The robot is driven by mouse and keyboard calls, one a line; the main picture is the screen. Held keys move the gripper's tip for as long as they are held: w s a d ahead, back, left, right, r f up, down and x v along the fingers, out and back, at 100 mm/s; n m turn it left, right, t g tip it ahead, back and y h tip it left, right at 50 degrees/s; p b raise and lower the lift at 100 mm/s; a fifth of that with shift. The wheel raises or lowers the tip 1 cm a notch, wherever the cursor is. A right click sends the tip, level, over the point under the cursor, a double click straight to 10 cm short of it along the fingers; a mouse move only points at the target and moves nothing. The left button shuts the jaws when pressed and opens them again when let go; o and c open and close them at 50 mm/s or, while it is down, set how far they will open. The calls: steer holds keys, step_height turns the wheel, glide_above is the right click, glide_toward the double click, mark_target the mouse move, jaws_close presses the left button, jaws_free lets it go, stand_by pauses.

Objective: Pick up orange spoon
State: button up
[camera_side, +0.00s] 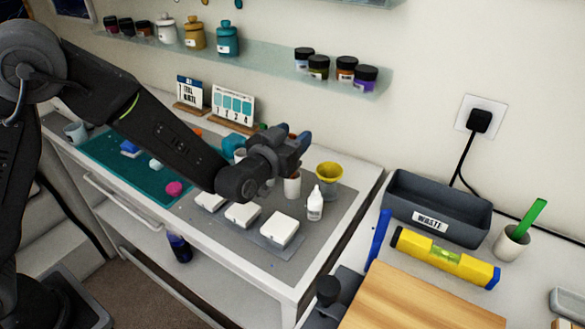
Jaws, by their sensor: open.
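No orange spoon can be clearly made out. A small orange item (197,132) shows just behind my forearm near the back of the white table; it is too small and covered to tell what it is. My gripper (301,141) is open above the right part of the table, near the yellow cup, and no held thing shows in it. My arm hides part of the table behind it.
White moulds (243,215) lie in a row on the grey mat (325,231). A white bottle (315,204), a yellow cup (329,173) and a white cup (292,186) stand near my gripper. A waste bin (436,211) stands to the right. A glass shelf (268,65) hangs above.

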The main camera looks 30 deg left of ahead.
jaws_close()
stand_by(0.3)
steer(key=shift+r, duration=0.1)
